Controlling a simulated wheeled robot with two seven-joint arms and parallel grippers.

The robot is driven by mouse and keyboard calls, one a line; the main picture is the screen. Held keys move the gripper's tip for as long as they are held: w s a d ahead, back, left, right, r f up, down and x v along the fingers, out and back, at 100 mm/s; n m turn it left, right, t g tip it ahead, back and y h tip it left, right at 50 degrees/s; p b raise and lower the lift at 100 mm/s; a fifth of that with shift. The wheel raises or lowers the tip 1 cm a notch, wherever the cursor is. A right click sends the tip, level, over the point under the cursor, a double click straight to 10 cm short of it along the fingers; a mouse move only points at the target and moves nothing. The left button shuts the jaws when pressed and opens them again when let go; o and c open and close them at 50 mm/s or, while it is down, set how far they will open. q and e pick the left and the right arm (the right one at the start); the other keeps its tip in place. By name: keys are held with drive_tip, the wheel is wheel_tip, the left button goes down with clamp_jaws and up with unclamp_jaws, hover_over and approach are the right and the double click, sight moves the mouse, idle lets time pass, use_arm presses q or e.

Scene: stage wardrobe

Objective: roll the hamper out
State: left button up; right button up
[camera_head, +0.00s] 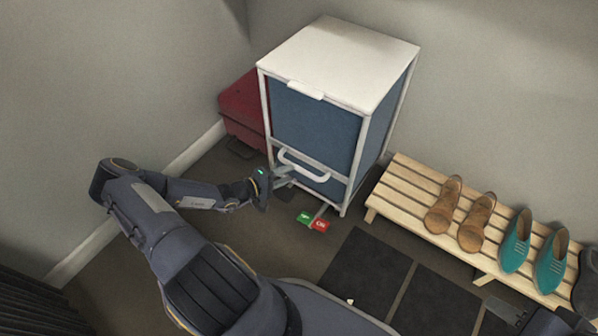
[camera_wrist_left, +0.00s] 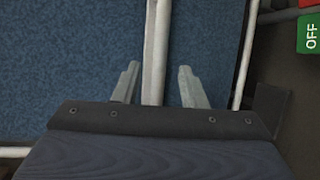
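The hamper (camera_head: 315,128) is a tall blue box with a white frame and white lid, standing against the wall. A white bar handle (camera_head: 303,166) is on its lower front. My left gripper (camera_head: 281,178) is at the handle's left end. In the left wrist view, its fingers stand apart on either side of the white bar (camera_wrist_left: 157,50), with gaps visible. A green pedal (camera_head: 304,217) and a red pedal (camera_head: 320,225) sit low at the hamper's front; the green one (camera_wrist_left: 309,36) reads OFF in the wrist view. Part of my right gripper (camera_head: 507,311) shows at lower right, its fingers unclear.
A red case (camera_head: 243,108) stands left of the hamper, close to it. A slatted wooden rack (camera_head: 402,197) with brown and teal shoes stands at right. Dark floor mats (camera_head: 366,272) lie in front. Floor before the hamper is otherwise clear apart from my arm.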

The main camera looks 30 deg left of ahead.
sight(300, 168)
use_arm(q)
drive_tip(key=shift+b+x, duration=0.9)
drive_tip(key=shift+x, duration=2.05)
drive_tip(key=shift+d, duration=0.1)
clamp_jaws()
